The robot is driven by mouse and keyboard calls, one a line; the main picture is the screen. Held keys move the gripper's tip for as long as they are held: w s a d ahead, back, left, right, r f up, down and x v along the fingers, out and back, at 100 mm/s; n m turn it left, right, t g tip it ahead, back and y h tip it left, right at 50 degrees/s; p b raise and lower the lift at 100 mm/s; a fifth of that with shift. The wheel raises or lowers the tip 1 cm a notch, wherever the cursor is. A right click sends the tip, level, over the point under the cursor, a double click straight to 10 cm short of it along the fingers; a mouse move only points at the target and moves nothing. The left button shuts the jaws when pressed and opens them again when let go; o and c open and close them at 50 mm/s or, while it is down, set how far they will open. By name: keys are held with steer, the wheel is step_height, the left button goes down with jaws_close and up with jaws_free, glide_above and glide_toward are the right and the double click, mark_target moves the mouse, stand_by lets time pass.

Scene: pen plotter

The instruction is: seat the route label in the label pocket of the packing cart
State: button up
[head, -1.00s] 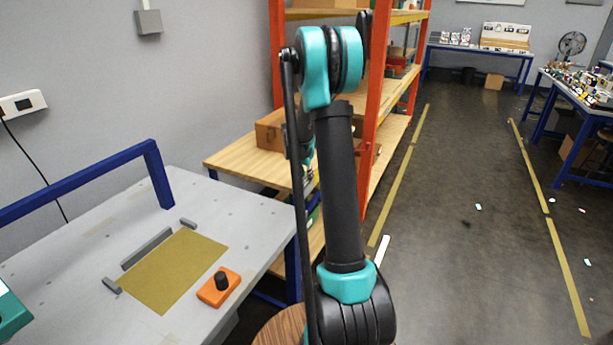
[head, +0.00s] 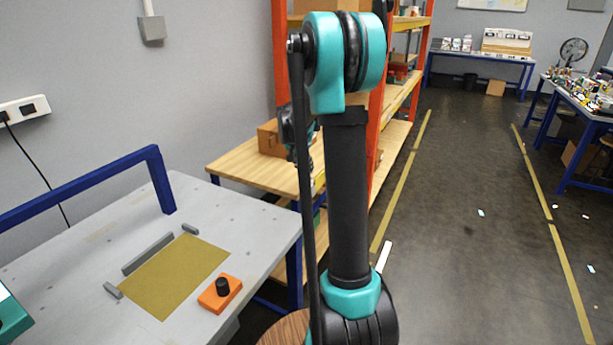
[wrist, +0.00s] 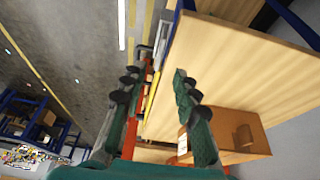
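My gripper (wrist: 156,80) is open in the wrist view, its two dark green fingers apart with nothing held between them. It hangs over the edge of a pale wooden shelf (wrist: 225,75). In the head view my gripper is mostly hidden behind my arm, in front of the orange-framed shelving. I cannot make out the route label, the packing cart or its label pocket in either view.
A brown box (head: 271,138) sits on the wooden shelf (head: 240,160); it also shows in the wrist view (wrist: 225,135). An orange upright (head: 385,130) stands close to my arm. A grey plotter table (head: 75,245) is at left. The aisle floor (head: 465,230) is largely clear.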

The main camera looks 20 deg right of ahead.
steer(key=v, duration=0.2)
steer(key=shift+s+a+r, duration=0.1)
steer(key=shift+r, duration=0.25)
steer(key=s+a+f+n+y, duration=0.1)
steer(key=s+a+f+n, duration=0.2)
steer(key=s, duration=0.8)
steer(key=s+a+f+n+y, duration=0.1)
steer(key=s+a+f+n, duration=0.2)
steer(key=s, duration=0.8)
steer(key=s+a+f+n+t+y, duration=0.1)
steer(key=s+a+f+n, duration=0.2)
steer(key=s, duration=0.9)
steer(key=shift+a+f, duration=0.55)
